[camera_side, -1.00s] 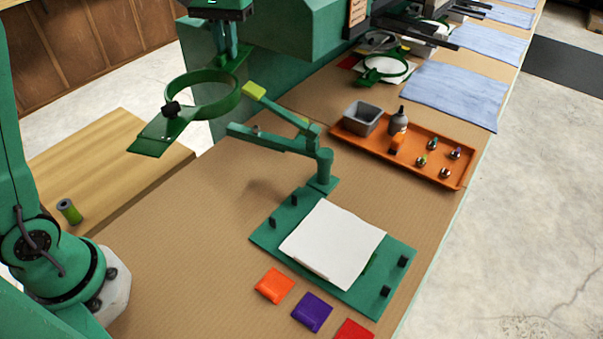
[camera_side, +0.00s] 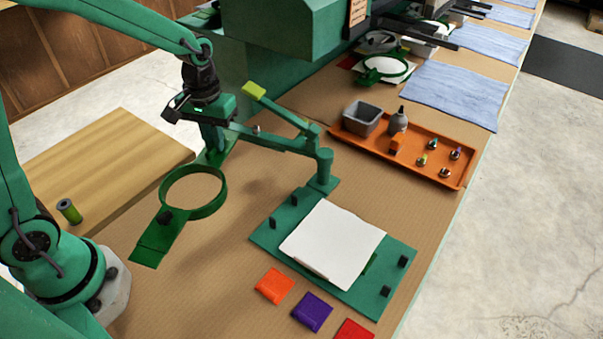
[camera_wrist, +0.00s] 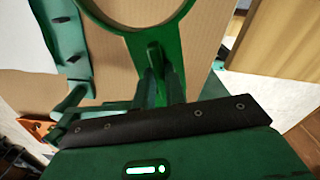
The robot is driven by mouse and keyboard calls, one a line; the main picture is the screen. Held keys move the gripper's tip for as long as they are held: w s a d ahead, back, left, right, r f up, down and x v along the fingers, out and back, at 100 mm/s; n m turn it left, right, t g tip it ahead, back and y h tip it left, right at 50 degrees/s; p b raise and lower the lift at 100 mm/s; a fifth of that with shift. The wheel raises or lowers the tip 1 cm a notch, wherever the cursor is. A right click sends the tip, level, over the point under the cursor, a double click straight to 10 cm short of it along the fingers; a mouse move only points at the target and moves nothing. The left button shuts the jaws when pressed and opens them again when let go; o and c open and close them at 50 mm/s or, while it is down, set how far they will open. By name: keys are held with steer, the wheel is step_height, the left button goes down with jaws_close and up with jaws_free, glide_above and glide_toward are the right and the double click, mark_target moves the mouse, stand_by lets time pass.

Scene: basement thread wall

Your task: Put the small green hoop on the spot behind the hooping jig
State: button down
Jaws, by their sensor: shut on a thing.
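The small green hoop (camera_side: 222,203) is a ring with a flat bracket on its near side, in the side view left of the hooping jig. My gripper (camera_side: 214,148) is shut on the hoop's far tab and holds it nearly level, low over the brown table; I cannot tell whether it touches. In the wrist view the hoop (camera_wrist: 183,70) runs out from between the fingers of my gripper (camera_wrist: 160,88). The hooping jig (camera_side: 262,239) is a green plate with pegs, a white cloth on it and a post with a swing arm. No marked spot shows behind it.
An orange tray (camera_side: 350,145) with a grey box, a bottle and several bobbins lies behind the jig. The jig's yellow-ended lever (camera_side: 254,91) reaches close to my gripper. Orange, purple and red packets (camera_side: 312,312) lie in front. Another green hoop (camera_side: 408,72) sits on the machine.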

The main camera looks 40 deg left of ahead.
mark_target(211, 149)
steer(key=s+f, duration=0.1)
steer(key=d+f, duration=0.1)
steer(key=f, duration=0.1)
steer(key=shift+s+m, duration=0.3)
steer(key=shift+s, duration=0.1)
steer(key=shift+w+d+f+m, duration=0.3)
steer(key=shift+w+d+m, duration=0.2)
steer(key=shift+w, duration=0.3)
steer(key=shift+w+d+f+m, duration=0.35)
steer(key=shift+w+m, duration=0.3)
steer(key=shift+w, duration=0.2)
steer(key=shift+w+d+f+m, duration=0.3)
steer(key=shift+w+d+m, duration=0.2)
steer(key=shift+w, duration=0.3)
steer(key=shift+f, duration=0.1)
steer(key=shift+f, duration=1.55)
steer(key=c, duration=1.5)
jaws_free()
steer(key=shift+o, duration=0.2)
